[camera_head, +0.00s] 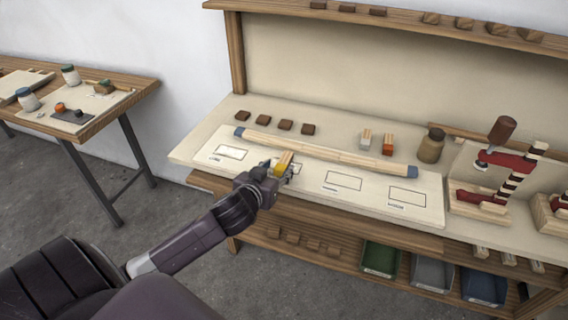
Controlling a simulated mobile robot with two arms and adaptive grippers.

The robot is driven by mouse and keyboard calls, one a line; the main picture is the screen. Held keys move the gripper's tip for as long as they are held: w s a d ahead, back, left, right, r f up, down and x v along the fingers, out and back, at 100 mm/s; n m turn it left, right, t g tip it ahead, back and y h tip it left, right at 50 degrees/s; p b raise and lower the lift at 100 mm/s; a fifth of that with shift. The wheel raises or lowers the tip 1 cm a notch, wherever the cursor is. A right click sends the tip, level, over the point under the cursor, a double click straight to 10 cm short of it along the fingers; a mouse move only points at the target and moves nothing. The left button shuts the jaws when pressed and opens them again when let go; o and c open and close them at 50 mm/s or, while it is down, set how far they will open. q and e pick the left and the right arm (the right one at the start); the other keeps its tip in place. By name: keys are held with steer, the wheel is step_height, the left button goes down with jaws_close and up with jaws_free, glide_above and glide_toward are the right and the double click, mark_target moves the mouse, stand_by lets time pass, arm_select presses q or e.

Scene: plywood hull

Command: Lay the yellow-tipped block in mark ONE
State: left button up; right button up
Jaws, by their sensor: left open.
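The yellow-tipped block (286,158) is a small pale wooden piece with a yellow end, on or just above the pale board (316,192) on the bench. My left gripper (279,170) is open at the block's yellow end, with a finger on either side of it. Whether the fingers touch it cannot be told. Outlined rectangular marks show on the board: one at left (232,152), one right of the gripper (343,181) and one farther right (407,196). Their labels are too small to read. The gripper hides the board beneath it. My right gripper is not in view.
A long wooden strip with blue ends (325,152) lies behind the marks, close to the block. A white-tipped block (365,139), an orange-tipped block (388,145) and a brown jar (431,145) stand behind it. A red clamp-like tool (505,160) stands at right.

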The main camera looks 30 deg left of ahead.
mark_target(283, 162)
arm_select(q)
steer(key=x, duration=0.3)
steer(key=shift+w+r+p, duration=0.15)
steer(key=shift+w+p, duration=0.05)
steer(key=shift+p, duration=0.1)
steer(key=shift+w+f, duration=0.3)
steer(key=shift+w, duration=0.15)
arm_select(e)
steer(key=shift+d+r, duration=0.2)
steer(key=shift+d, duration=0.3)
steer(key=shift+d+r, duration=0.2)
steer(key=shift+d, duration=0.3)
arm_select(q)
steer(key=shift+s, duration=0.1)
steer(key=shift+c, duration=0.3)
steer(key=c, duration=1)
jaws_close()
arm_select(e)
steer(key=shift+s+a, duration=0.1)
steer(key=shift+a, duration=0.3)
arm_select(q)
steer(key=shift+r, duration=0.15)
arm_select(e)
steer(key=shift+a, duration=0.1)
